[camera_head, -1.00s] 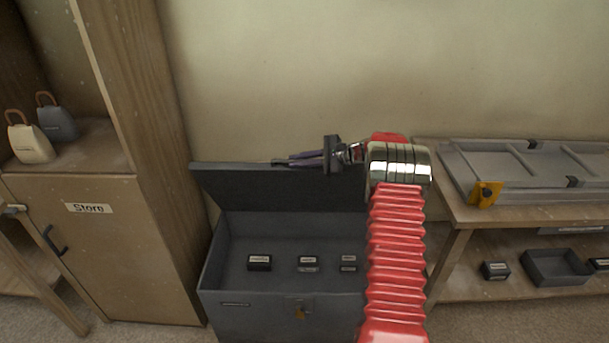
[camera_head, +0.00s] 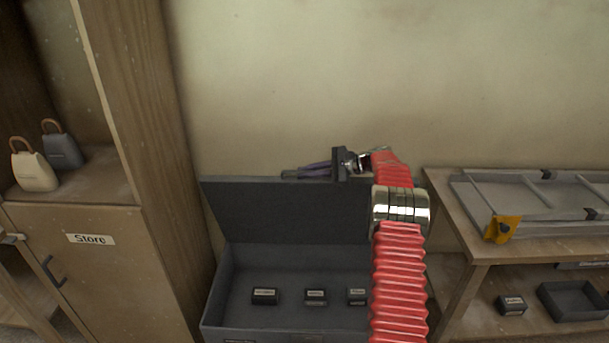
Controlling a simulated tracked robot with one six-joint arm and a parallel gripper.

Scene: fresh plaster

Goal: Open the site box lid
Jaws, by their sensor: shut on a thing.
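The dark grey site box (camera_head: 219,290) stands on the floor against the wall, and I look down into its open inside. Its lid (camera_head: 270,212) is raised and stands steeply at the back of the box. My gripper (camera_head: 300,171) is at the lid's top edge, its purple fingers pointing left along it. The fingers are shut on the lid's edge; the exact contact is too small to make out. My red arm hides the right end of the box and lid.
Small labelled dark boxes (camera_head: 316,296) lie inside the site box. A wooden store cabinet (camera_head: 85,255) stands close on the left, with two bags (camera_head: 34,172) on its shelf. A wooden bench (camera_head: 470,250) with a grey frame (camera_head: 540,192) stands on the right.

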